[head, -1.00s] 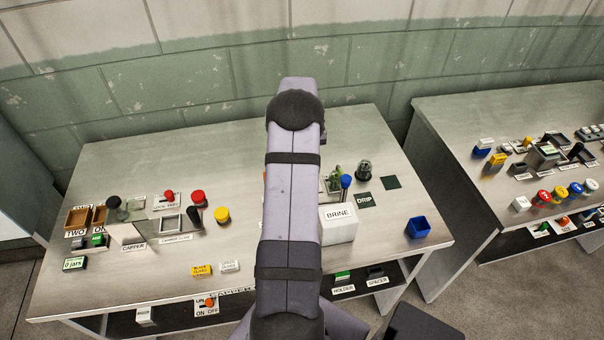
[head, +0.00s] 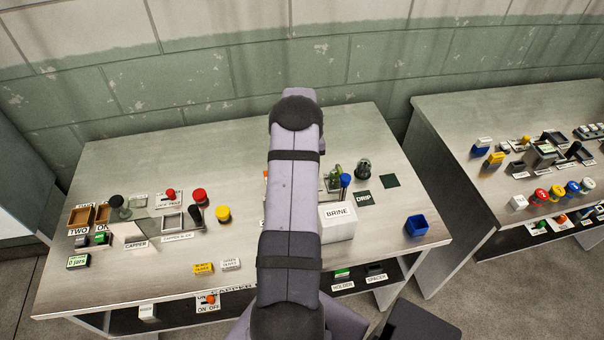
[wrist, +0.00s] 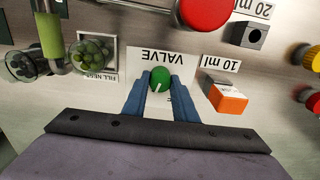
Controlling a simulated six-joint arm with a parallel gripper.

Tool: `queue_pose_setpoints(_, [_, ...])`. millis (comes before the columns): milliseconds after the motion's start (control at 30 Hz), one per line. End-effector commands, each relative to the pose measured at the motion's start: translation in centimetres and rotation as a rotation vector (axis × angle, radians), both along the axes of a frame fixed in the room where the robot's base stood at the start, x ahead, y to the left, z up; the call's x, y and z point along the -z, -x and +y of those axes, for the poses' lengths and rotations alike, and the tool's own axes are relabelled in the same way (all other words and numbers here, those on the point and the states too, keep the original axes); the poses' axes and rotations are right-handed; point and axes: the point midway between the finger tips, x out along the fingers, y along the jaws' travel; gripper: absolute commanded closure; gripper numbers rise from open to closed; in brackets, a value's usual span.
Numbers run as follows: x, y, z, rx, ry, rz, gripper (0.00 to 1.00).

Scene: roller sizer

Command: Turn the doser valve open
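The doser valve is a round green knob (wrist: 160,78) with a white pointer mark, in front of an upside-down VALVE label (wrist: 162,60) in the wrist view. My gripper (wrist: 160,92) has two blue fingers, one on each side of the knob. The fingers are apart, with a visible gap between them; I cannot tell whether either touches the knob. In the head view my arm hides the valve and my gripper.
In the wrist view, a large red knob (wrist: 205,10) is beyond the valve. An orange block (wrist: 228,98) is to the right, near a 10 ml label. Glass-like green parts (wrist: 90,52) stand left. The BRINE box (head: 338,224) is right of my arm in the head view.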

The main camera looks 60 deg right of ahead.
Motion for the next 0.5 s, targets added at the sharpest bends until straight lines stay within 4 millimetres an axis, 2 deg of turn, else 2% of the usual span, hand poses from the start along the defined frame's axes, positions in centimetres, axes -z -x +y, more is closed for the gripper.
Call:
queue_pose_setpoints(267, [0.01,-0.03,0.01,0.040,-0.001,-0.001,0.97])
queue_pose_setpoints(500, [0.08,-0.02,-0.02,0.170,-0.001,0.001,0.97])
